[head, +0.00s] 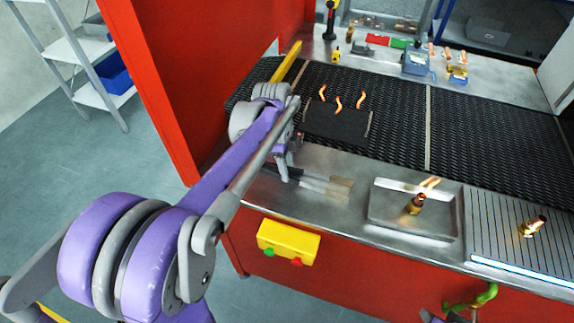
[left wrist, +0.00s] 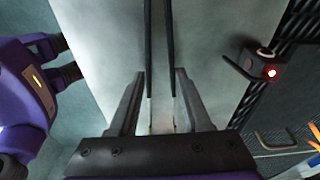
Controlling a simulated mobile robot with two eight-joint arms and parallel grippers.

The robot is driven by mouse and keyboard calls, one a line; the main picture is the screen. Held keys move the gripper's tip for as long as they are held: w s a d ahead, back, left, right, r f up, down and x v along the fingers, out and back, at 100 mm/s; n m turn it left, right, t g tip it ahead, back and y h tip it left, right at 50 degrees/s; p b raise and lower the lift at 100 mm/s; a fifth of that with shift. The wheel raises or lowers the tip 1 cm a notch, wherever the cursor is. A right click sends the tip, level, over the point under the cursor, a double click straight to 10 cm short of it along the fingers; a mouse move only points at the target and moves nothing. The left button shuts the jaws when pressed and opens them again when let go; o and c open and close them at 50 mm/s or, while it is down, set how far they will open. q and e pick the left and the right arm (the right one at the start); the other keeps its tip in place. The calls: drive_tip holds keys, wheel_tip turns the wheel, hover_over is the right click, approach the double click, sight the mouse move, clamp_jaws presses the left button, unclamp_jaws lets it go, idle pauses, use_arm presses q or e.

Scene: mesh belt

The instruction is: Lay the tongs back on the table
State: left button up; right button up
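The tongs (head: 322,182) have dark arms and tan ends at the right. They appear to lie flat on the bare metal front strip of the table (head: 262,212). My left gripper (head: 285,174) points down at their left, dark end. In the left wrist view its fingers (left wrist: 160,76) stand apart, with the dark tong arms (left wrist: 171,50) showing between them and gaps on both sides. Whether a fingertip touches the tongs is unclear. My right gripper (left wrist: 62,58) shows at the left of the left wrist view, away from the tongs, its two dark fingers apart.
A black mesh belt (head: 470,130) runs behind, with orange pieces (head: 338,103) at its near left. A metal tray (head: 380,212) holding a brass part (head: 415,204) stands right of the tongs. A yellow button box (head: 288,241) is on the front. A red panel (head: 185,60) rises at left.

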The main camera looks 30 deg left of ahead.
use_arm(q)
drive_tip(key=o, duration=0.6)
drive_tip(key=shift+r, duration=0.1)
drive_tip(key=r, duration=0.3)
drive_tip(key=a+r, duration=0.1)
drive_tip(key=r, duration=0.6)
drive_tip(key=shift+s+a+r+p, duration=0.25)
drive_tip(key=shift+r+p, duration=0.05)
